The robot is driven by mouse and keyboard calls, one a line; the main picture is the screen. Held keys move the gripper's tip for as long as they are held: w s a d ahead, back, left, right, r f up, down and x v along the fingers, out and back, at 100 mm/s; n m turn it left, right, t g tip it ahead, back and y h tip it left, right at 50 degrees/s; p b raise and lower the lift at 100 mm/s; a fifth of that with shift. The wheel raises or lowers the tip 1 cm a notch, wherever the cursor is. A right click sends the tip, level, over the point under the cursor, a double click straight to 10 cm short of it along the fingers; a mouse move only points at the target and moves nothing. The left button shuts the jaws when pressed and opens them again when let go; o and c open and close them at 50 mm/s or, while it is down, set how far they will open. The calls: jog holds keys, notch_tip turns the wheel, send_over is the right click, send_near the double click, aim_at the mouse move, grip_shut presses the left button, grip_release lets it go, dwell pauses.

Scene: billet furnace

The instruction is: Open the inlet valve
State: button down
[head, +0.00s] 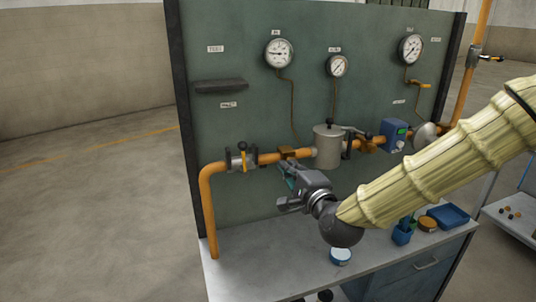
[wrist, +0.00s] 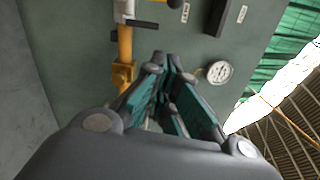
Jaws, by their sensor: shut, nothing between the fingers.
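My gripper (head: 284,190) is shut and empty, in front of the panel, below and right of the left valve. Its fingers meet in the wrist view (wrist: 166,62).
A grey canister (head: 327,146), a blue meter (head: 393,134) and several gauges (head: 279,54) are on the green panel. A black ledge (head: 220,86) juts out at left. The bench (head: 245,278) holds a tin (head: 340,257) and blue tray (head: 449,215). Floor at left is clear.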

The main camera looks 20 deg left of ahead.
aim_at(244, 159)
jog(key=w+a+p, duration=0.6)
jog(key=a, duration=0.3)
jog(key=shift+w+a+r, duration=0.25)
dwell(0.5)
